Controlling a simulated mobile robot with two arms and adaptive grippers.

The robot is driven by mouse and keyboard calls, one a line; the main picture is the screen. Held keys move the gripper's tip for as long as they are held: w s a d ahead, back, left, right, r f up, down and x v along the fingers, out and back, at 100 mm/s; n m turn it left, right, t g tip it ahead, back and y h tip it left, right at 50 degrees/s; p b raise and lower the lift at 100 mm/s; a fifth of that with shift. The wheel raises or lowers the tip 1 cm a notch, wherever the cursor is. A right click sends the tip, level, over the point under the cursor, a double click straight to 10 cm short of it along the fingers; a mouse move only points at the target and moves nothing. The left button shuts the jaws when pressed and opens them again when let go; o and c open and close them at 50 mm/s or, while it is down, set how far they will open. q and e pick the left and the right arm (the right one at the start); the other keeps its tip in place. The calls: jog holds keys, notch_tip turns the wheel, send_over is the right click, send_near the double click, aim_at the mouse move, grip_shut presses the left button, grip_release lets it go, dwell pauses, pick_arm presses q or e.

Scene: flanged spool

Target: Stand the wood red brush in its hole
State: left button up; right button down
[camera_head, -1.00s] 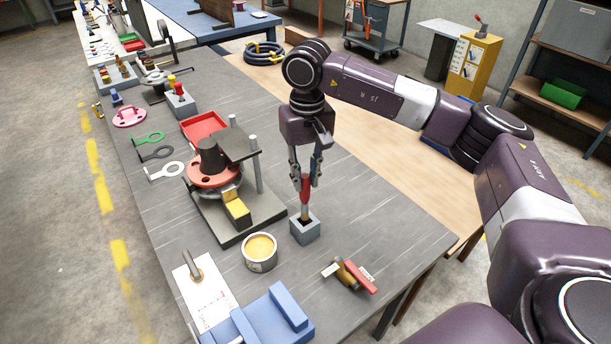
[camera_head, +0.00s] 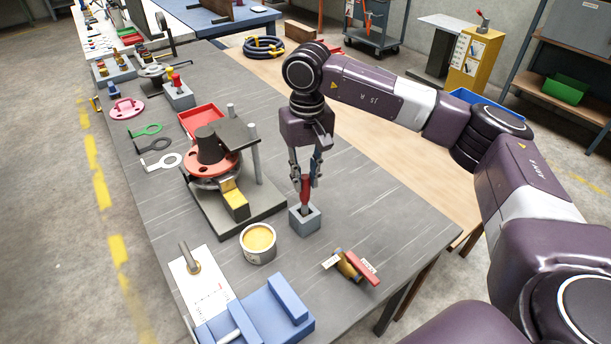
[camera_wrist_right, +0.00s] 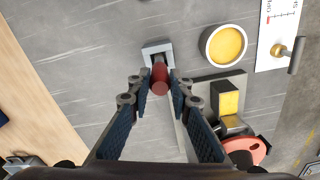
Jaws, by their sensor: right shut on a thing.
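The brush with the red handle (camera_head: 305,187) is held upright in my right gripper (camera_head: 305,180). The fingers are closed around the handle, which also shows between the fingertips in the right wrist view (camera_wrist_right: 160,78). The brush's lower end is at the opening in the top of a small grey block (camera_head: 305,221), and the block also shows in the right wrist view (camera_wrist_right: 157,47). The brush's lower end looks to be inside the opening; how deep it sits is hidden. My left gripper is not in view.
A tin of yellow contents (camera_head: 259,243) stands left of the block. A fixture with a red flange (camera_head: 212,165) stands behind it. Red and brown pieces (camera_head: 352,267) lie to the right front. A blue cradle (camera_head: 262,315) is at the front. Bare table lies right of the block.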

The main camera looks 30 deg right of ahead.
jog(key=shift+f+b, duration=0.7)
jog(key=shift+f, duration=0.35)
jog(key=c, duration=1.7)
grip_release()
